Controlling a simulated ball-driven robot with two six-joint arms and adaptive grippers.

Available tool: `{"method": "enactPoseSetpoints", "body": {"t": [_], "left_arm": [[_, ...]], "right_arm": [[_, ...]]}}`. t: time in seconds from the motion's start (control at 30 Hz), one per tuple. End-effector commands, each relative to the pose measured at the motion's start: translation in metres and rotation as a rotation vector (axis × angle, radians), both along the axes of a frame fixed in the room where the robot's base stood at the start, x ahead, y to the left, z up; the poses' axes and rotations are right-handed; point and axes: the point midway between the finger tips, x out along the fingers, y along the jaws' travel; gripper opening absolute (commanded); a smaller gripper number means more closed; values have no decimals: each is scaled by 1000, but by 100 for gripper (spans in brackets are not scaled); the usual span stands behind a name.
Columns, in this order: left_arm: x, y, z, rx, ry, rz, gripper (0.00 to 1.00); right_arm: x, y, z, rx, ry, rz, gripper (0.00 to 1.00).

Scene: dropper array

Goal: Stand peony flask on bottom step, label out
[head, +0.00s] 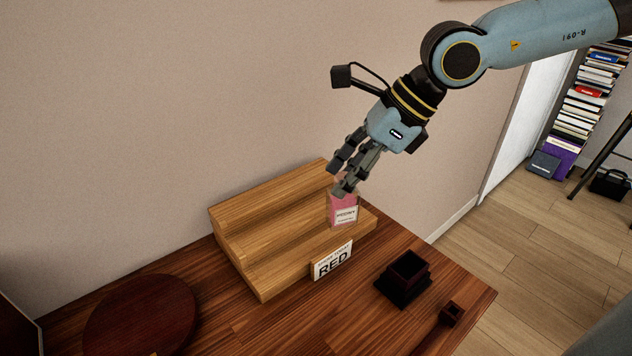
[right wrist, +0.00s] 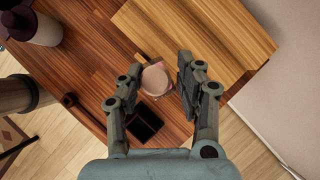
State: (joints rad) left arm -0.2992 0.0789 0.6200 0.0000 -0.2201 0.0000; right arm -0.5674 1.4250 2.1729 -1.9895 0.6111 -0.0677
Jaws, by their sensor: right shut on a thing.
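The peony flask (head: 344,204) is pink, with a pale label reading PEONY that faces outward, toward the front of the stand. My right gripper (head: 345,186) is shut on its upper part from above. The flask looks upright at the right end of the wooden stepped stand (head: 248,218), over the bottom step (head: 290,264). I cannot tell whether its base touches the step. In the right wrist view the flask's round pale top (right wrist: 155,80) shows between the fingers. My left gripper is not in view.
A sign reading RED (head: 332,262) stands against the stand's front. A dark square holder (head: 405,275) and a small dark cup (head: 451,313) are to the right, near the table edge. A round reddish-brown board (head: 140,318) lies at the left. A wall rises behind the stand.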

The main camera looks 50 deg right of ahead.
Motion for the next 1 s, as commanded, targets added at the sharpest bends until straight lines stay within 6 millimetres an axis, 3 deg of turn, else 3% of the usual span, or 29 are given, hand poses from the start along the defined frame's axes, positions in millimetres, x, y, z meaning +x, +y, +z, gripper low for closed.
{"method": "enactPoseSetpoints", "body": {"t": [0.03,0.23,0.57,0.83,1.0], "left_arm": [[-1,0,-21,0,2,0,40],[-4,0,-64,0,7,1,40],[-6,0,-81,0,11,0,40],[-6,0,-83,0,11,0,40],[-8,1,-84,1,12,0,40]], "right_arm": [[7,3,-12,2,-6,-2,0],[25,12,-24,3,-5,1,0],[43,20,-29,2,-1,1,0],[42,20,-66,3,9,-2,0],[40,19,-73,2,16,-3,0]]}}
